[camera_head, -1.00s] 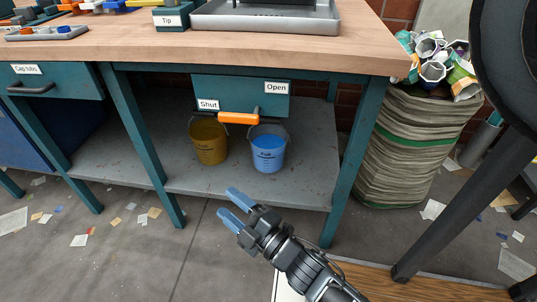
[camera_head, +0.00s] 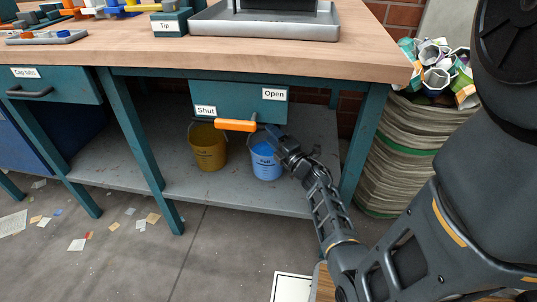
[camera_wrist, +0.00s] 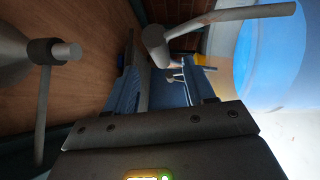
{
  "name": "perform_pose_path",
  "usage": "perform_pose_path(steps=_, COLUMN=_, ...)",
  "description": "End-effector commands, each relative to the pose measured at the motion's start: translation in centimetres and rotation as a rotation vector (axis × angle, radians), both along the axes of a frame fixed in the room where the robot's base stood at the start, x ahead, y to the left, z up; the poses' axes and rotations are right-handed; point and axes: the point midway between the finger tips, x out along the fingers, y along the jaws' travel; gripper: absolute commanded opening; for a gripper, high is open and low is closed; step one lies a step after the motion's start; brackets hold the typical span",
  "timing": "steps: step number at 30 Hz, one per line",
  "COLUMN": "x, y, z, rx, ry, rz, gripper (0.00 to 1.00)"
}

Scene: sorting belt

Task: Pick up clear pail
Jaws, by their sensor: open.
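Two pails stand on the lower shelf under the bench: a yellow-brown pail (camera_head: 209,148) and a blue pail (camera_head: 265,163) to its right. Both carry dark lettering too small to read surely, and neither looks colourless. My gripper (camera_head: 276,141) is at the blue pail's upper right rim in the head view, partly covering it; contact cannot be told. In the wrist view my gripper (camera_wrist: 165,88) is open with nothing clearly between its fingers. A large blue curved surface, seemingly the blue pail (camera_wrist: 268,60), fills the right side there.
An orange lever handle (camera_head: 235,125) sits on the teal panel (camera_head: 238,100) marked Shut and Open, just above the pails. The bench leg (camera_head: 362,145) stands right of my arm.

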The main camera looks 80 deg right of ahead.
Motion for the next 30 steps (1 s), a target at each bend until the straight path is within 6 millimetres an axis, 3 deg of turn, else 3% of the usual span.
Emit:
perform_pose_path(steps=12, x=3.7, y=-3.5, z=0.3, rx=0.0, ry=0.0, rz=0.0, gripper=0.54)
perform_pose_path(steps=21, x=4.2, y=-3.8, z=0.6, rx=0.001, ry=-0.001, rz=-0.001, gripper=0.54)
perform_pose_path(steps=30, x=4.2, y=-3.8, z=0.6, rx=0.002, ry=-0.001, rz=-0.001, gripper=0.27)
